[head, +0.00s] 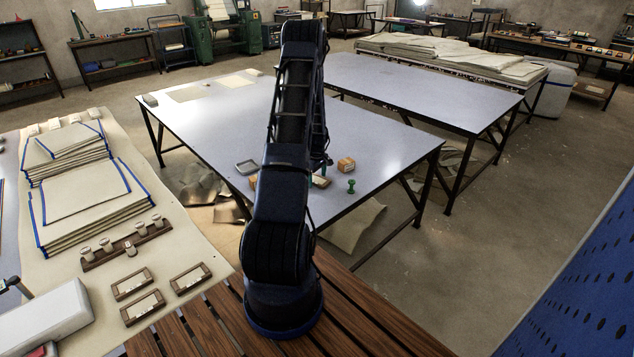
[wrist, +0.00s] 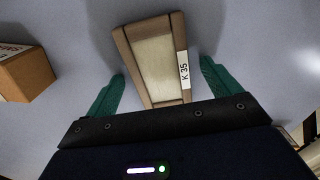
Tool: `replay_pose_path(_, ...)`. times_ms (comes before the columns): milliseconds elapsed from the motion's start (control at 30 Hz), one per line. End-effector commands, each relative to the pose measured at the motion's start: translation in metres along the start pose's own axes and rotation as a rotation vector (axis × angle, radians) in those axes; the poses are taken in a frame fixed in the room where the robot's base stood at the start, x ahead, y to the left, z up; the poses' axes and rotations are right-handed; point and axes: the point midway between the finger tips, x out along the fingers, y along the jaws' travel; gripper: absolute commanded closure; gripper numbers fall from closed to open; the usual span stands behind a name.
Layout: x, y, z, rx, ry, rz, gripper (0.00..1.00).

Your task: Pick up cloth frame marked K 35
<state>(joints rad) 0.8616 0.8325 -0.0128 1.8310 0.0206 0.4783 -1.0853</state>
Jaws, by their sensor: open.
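The cloth frame marked K 35 (wrist: 152,62) lies on the grey-blue table top in the wrist view. It has a brown wooden rim, a pale cloth middle and a white label along its right side. My gripper (wrist: 163,75) is open, with one green finger on each side of the frame and visible gaps between fingers and rim. In the head view the frame (head: 320,182) shows small beside my arm, and my arm hides part of that area. I cannot tell how high the fingers are above the table.
A brown block (wrist: 24,75) stands left of the frame in the wrist view. In the head view, a small orange-brown block (head: 346,164), a green stamp-like piece (head: 351,186) and a grey dish (head: 246,167) are nearby on the table (head: 385,140). Three more frames lie on the left table.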

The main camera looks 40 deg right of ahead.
Motion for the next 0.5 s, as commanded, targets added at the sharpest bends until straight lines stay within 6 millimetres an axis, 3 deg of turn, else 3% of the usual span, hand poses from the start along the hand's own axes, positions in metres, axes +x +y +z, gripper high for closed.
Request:
replay_pose_path(167, 0.0001, 0.0002, 0.0, 0.0, 0.0, 0.001, 0.11)
replay_pose_path(400, 0.0, 0.0, 0.0001, 0.0, 0.0, 0.0, 0.56)
replay_pose_path(500, -0.0001, 0.0001, 0.0001, 0.0, 0.0, 0.0, 0.6)
